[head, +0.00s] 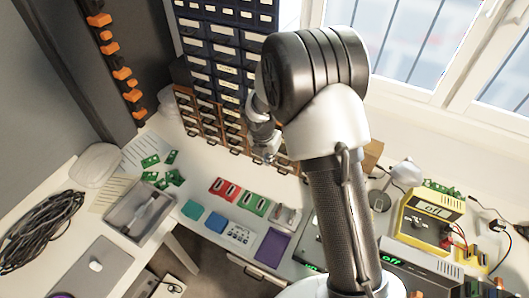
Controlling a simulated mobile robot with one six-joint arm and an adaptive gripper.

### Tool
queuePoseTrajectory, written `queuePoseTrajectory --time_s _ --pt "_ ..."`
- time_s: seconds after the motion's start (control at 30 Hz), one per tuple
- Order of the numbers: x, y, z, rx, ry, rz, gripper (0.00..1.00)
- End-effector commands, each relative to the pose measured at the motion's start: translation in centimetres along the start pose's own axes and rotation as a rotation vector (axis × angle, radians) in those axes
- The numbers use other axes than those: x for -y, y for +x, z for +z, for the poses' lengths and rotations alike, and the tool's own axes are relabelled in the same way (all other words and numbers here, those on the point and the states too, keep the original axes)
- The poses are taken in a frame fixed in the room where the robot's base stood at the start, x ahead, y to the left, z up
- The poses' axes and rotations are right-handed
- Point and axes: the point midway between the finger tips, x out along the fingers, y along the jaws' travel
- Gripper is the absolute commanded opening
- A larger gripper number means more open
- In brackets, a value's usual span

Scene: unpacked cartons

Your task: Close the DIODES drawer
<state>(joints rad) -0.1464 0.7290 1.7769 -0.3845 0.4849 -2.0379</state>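A tall cabinet of small labelled drawers (226,52) stands against the back wall, partly behind my arm. Its upper drawers are dark blue. Below them are rows of brown drawers (210,122) with pale labels. The labels are too small to read, so I cannot tell which drawer is DIODES or whether it is open. My gripper (264,152) is in front of the brown drawers at their right side, below my wrist. It is small and partly hidden; I cannot tell whether its fingers are open or touch a drawer.
The white bench holds red and green modules (224,189), a purple mat (272,247), a grey tray (138,213) and green boards (150,160). A yellow meter (428,216) with wires stands at the right. A black cable coil (40,228) lies at the left.

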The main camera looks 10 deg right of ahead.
Motion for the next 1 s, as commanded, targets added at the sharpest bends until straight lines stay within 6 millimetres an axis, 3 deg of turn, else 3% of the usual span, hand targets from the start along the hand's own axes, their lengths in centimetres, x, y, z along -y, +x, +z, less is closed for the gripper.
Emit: queuePoseTrajectory --time_s 0.03,0.27,0.33,0.5,1.0 --pt "0.1 1.6 -0.1 -0.003 0.000 -0.002 0.00" --pt "0.0 6.3 -0.1 -0.002 0.000 -0.001 0.00" --pt "-0.1 5.8 1.6 0.003 0.003 0.002 0.00" --pt "0.0 5.8 3.4 0.001 0.002 0.001 0.00" --pt "-0.1 5.8 4.2 0.000 -0.001 0.000 0.00"
